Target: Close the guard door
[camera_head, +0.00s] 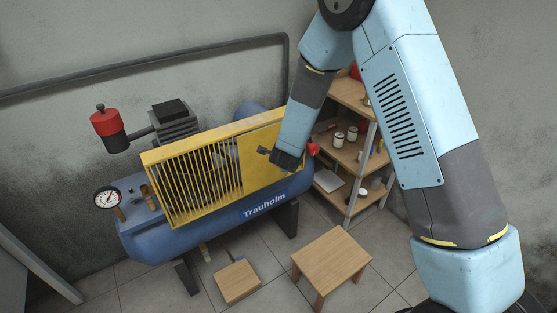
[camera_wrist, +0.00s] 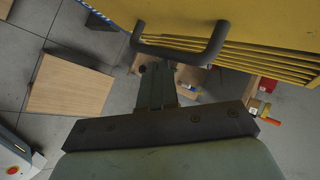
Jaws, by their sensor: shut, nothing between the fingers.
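The yellow guard (camera_head: 190,186) covers the front of a blue compressor in the head view. It has a slatted part at left and a plain yellow panel (camera_head: 258,180) at right. I cannot tell how far the door stands open. In the wrist view a dark bar handle (camera_wrist: 207,52) sticks out from the yellow face (camera_wrist: 245,18). My gripper (camera_wrist: 160,72) is shut and empty, with its tip right by the middle of the handle. I cannot tell if they touch. In the head view my gripper (camera_head: 271,153) is in front of the plain panel.
The blue tank (camera_head: 200,222) carries a pressure gauge (camera_head: 107,197) at left. A wooden shelf (camera_head: 345,153) with jars stands behind my arm at right. A wooden stool (camera_head: 332,258) and a low wooden box (camera_head: 237,282) stand on the tiled floor in front.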

